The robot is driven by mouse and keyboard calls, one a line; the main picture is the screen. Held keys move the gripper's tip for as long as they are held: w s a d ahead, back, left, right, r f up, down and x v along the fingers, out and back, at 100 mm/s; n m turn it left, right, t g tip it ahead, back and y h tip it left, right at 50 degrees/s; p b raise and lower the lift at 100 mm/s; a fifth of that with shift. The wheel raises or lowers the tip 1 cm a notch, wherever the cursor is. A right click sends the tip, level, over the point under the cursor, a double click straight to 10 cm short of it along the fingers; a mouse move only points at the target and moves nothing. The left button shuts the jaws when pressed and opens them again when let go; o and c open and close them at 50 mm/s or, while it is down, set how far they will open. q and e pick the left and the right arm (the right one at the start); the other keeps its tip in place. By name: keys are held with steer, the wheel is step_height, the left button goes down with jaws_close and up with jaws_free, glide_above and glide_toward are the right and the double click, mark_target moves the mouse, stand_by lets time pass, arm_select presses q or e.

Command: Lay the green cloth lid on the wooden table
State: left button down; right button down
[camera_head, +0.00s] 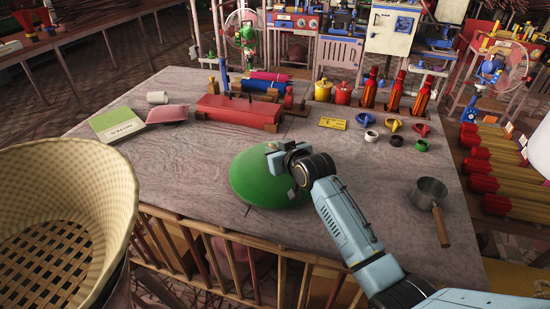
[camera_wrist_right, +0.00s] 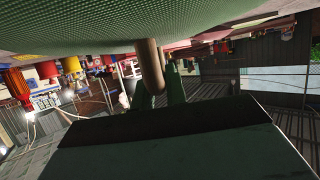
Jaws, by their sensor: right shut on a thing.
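The green cloth lid (camera_head: 262,180) is a round, domed disc at the front middle of the wooden table (camera_head: 190,170). My right gripper (camera_head: 285,158) is at the lid's upper right side and covers part of it. In the right wrist view the lid's green woven surface (camera_wrist_right: 150,32) fills the top, with a brown wooden handle (camera_wrist_right: 150,66) between my right gripper's fingers (camera_wrist_right: 160,88). The gripper is shut on this handle. I cannot tell whether the lid touches the table. My left gripper is not in view.
A woven basket (camera_head: 75,165) stands at the left front. A saucepan (camera_head: 430,192) sits at the table's right. A red box (camera_head: 238,113), a green book (camera_head: 115,127), bottles (camera_head: 393,95) and small rings stand farther back. Bare tabletop lies left of the lid.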

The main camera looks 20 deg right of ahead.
step_height(320, 180, down, 3)
steer(key=shift+r, duration=0.2)
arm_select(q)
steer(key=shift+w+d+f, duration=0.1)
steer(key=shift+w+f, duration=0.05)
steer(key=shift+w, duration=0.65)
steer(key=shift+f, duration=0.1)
arm_select(e)
steer(key=shift+f, duration=0.15)
steer(key=c, duration=1.4)
jaws_free()
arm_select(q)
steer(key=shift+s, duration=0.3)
